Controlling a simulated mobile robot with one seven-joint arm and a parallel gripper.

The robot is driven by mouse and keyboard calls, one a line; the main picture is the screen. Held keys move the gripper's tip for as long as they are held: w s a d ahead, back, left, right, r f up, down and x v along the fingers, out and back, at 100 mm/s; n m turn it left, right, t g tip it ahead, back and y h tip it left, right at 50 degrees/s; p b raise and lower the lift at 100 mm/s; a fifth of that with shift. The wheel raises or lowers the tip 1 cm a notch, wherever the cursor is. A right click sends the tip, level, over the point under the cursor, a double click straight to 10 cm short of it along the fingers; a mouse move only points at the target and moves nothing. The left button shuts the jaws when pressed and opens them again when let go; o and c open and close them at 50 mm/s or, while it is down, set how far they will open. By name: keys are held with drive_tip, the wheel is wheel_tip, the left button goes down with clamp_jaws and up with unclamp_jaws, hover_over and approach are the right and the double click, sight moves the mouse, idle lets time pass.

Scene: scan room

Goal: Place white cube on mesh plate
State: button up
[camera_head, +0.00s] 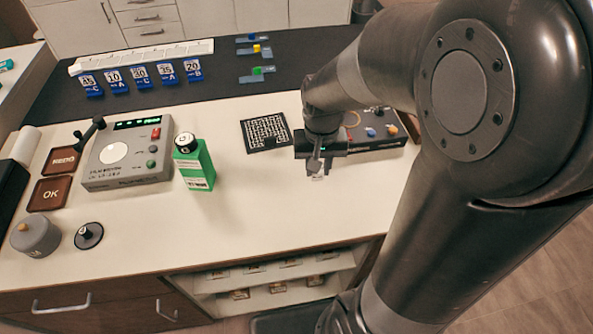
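The mesh plate (266,132) is a flat black square with a pale maze-like pattern, lying on the white counter left of my gripper. Nothing rests on it. My gripper (319,167) points down over the counter, to the right of and nearer than the plate. A small whitish block (317,177), probably the white cube, shows right at the fingertips, mostly hidden by them. I cannot tell whether the fingers are closed on it or only around it, or whether it touches the counter.
A black panel with coloured knobs (375,131) stands behind my gripper. A green box (194,165) and a grey control device (128,155) stand to the left. Blue number stands (139,78) line the dark back strip. The counter (262,205) in front of the plate is clear.

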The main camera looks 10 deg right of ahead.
drive_tip(key=shift+d+r, duration=0.3)
drive_tip(key=shift+d, duration=0.15)
drive_tip(key=shift+w+d+r, duration=0.15)
drive_tip(key=shift+w, duration=0.15)
drive_tip(key=w+r+n, duration=0.1)
drive_tip(key=w, duration=2.1)
hover_over(266, 132)
wheel_tip(266, 132, down, 7)
drive_tip(key=shift+r, duration=0.1)
drive_tip(key=shift+f, duration=2.05)
drive_tip(key=shift+f, duration=0.1)
drive_tip(key=o, duration=0.9)
drive_tip(key=shift+o, duration=0.2)
